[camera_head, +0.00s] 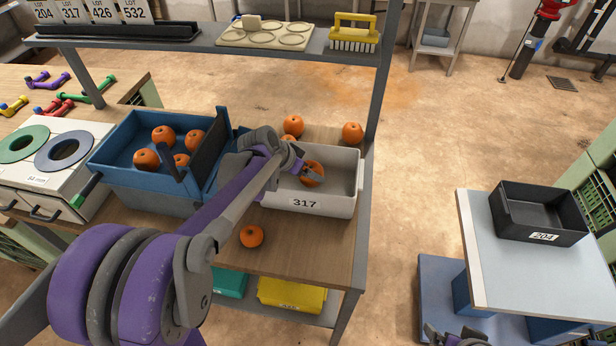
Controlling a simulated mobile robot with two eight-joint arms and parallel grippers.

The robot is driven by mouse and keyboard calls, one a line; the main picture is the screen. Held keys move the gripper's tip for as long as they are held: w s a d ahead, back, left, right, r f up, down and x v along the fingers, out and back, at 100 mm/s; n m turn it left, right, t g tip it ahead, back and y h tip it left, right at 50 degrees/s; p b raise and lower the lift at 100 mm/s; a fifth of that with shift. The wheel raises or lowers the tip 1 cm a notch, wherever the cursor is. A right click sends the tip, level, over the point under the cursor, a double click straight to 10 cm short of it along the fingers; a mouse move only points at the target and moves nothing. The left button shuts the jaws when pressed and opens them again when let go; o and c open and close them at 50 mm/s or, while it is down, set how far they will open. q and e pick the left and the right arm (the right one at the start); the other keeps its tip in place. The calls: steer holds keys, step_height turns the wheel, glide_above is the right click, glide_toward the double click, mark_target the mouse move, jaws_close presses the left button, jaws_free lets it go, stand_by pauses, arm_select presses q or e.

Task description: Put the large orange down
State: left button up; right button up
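My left arm reaches in from the lower left to the white bin (335,205) labelled 317. Its gripper (308,170) is over the inside of the bin, with its fingers at an orange (313,180). They appear shut on this orange, partly covering it. I cannot tell whether the orange touches the bin floor. Two oranges (293,125) (352,132) sit on the table behind the bin, and another (288,140) is partly hidden by the arm. One orange (251,236) lies in front of the bin. My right gripper (455,339) is cut off at the bottom edge.
A blue crate (140,185) with several oranges stands left of the bin. A device with green and blue rings (65,150) is further left. A shelf (205,42) with an egg-tray-like plate and yellow brush spans behind. A black bin (540,212) labelled 204 stands on the right table.

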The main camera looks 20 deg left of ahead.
arm_select(q)
steer(key=shift+f, duration=1.2)
steer(key=shift+f, duration=0.1)
steer(key=o, duration=1.1)
steer(key=shift+r, duration=0.2)
steer(key=v, duration=1.1)
steer(key=s+d+f+n+y, duration=0.1)
steer(key=s+d+f, duration=0.1)
steer(key=s, duration=0.4)
steer(key=s+d+f+n+y, duration=0.1)
steer(key=s+d+f, duration=0.2)
steer(key=s+d, duration=0.2)
steer(key=s+d+f+n+g+y, duration=0.1)
steer(key=s+d+f, duration=0.1)
steer(key=s, duration=0.7)
steer(key=shift+d+f+n+p, duration=0.15)
steer(key=shift+d+p, duration=0.05)
steer(key=shift+d, duration=0.2)
steer(key=shift+d+f+n+p, duration=0.15)
steer(key=shift+d+f+p, duration=0.05)
steer(key=shift+d, duration=0.25)
steer(key=shift+w, duration=0.1)
